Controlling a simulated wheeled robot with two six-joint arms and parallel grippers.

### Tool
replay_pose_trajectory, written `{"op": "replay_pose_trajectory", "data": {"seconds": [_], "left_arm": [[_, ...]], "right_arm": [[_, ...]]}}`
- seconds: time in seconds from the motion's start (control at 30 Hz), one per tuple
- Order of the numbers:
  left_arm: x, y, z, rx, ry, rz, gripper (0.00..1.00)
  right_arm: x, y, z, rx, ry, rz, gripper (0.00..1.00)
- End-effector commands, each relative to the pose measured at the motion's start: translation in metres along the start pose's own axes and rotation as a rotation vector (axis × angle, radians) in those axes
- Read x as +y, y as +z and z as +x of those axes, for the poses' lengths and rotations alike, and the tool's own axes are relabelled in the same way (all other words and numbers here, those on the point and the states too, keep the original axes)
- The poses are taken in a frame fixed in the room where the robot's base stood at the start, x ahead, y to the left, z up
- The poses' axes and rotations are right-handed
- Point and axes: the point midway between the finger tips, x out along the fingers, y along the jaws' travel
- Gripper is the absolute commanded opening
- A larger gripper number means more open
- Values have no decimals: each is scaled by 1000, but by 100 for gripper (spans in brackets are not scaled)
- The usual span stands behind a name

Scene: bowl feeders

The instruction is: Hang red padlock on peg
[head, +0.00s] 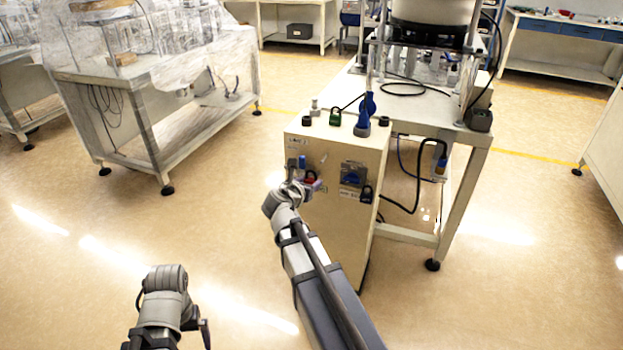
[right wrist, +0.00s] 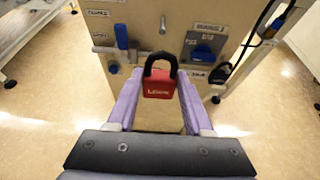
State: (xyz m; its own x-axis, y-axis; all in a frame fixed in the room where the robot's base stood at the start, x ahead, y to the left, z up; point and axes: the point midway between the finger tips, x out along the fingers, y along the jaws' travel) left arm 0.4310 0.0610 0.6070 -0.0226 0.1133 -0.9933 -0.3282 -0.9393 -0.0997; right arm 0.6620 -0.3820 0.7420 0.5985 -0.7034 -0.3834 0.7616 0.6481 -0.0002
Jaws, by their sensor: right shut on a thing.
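The red padlock (right wrist: 159,89) sits upright between the two purple fingers of my right gripper (right wrist: 159,80), its dark shackle pointing up. In the head view my right gripper (head: 306,186) is at the cabinet's front face, with a little of the red padlock (head: 310,176) showing. The right gripper is shut on the padlock. A small metal peg (right wrist: 163,25) sticks out of the panel above the shackle in the right wrist view, and the shackle looks apart from it. My left gripper (head: 204,331) is low in the head view; its jaws do not show clearly.
The beige cabinet (head: 325,240) carries a blue-handled lever (right wrist: 121,38) left of the peg and a blue rotary switch (right wrist: 203,52) right of it. A black padlock (right wrist: 220,73) hangs beside the switch.

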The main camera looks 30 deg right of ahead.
Motion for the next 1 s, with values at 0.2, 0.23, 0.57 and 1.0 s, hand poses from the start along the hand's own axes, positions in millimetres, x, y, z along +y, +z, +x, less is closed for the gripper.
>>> {"op": "replay_pose_trajectory", "data": {"seconds": [0.2, 0.23, 0.57, 1.0], "left_arm": [[2, -1, 17, 0, -1, 0, 100], [2, -1, 17, 0, -1, 0, 100], [1, -1, 16, 0, -1, 0, 100], [1, -1, 16, 0, -1, 0, 100]], "right_arm": [[0, -18, 1, -1, 0, -1, 0], [0, -17, 1, -1, 0, 0, 0], [0, -14, 7, -1, -1, 0, 0], [0, -3, 34, -1, -2, 0, 0]]}}
